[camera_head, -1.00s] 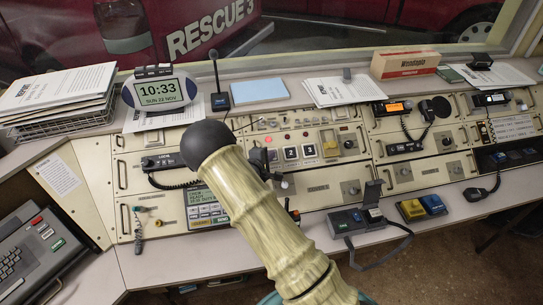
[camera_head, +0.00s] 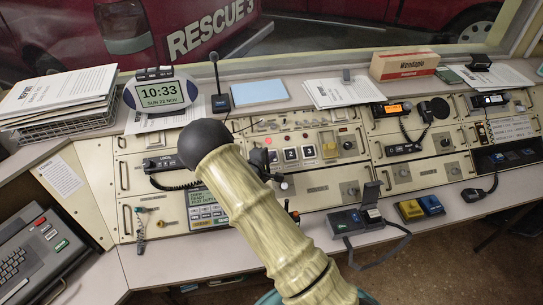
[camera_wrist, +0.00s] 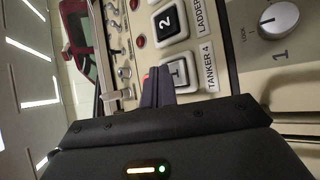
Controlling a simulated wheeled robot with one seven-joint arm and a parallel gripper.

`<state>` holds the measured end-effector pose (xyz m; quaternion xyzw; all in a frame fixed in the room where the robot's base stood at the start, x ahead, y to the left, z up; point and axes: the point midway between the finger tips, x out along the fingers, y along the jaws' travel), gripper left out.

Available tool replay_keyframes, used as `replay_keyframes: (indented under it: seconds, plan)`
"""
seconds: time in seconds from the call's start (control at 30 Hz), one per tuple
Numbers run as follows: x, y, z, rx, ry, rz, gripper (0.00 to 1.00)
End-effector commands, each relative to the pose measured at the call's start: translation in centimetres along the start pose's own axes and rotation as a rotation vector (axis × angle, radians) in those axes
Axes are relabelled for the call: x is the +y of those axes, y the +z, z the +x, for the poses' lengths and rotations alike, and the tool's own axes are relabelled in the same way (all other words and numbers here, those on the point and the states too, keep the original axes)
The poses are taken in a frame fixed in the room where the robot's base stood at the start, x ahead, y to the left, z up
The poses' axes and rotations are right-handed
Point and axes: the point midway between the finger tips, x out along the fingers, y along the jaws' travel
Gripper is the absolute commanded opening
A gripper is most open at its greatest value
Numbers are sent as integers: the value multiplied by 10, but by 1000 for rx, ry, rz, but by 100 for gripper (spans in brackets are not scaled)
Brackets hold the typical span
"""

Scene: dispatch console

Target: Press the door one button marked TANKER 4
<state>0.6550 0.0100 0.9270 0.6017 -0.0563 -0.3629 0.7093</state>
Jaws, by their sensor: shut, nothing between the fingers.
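In the head view the 1 button (camera_head: 273,156) shows just right of my gripper (camera_head: 262,160), which is partly hidden behind my arm. In the wrist view my gripper (camera_wrist: 158,72) is shut and empty. Its dark fingertips are at the left edge of the 1 button and overlap its frame in the picture. I cannot tell whether they touch it.
The 2 button, labelled LADDER (camera_wrist: 170,20), is close beside the 1 button. A rotary knob (camera_wrist: 277,18) is nearby.

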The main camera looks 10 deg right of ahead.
Motion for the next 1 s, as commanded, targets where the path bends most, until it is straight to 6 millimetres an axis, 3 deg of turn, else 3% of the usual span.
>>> replay_keyframes:
  seconds: [0.23,0.77,1.0]
  plan:
    - [4,2,-3,0,0,0,0]
    - [26,24,-33,-1,0,0,0]
    - [26,25,-35,0,1,1,0]
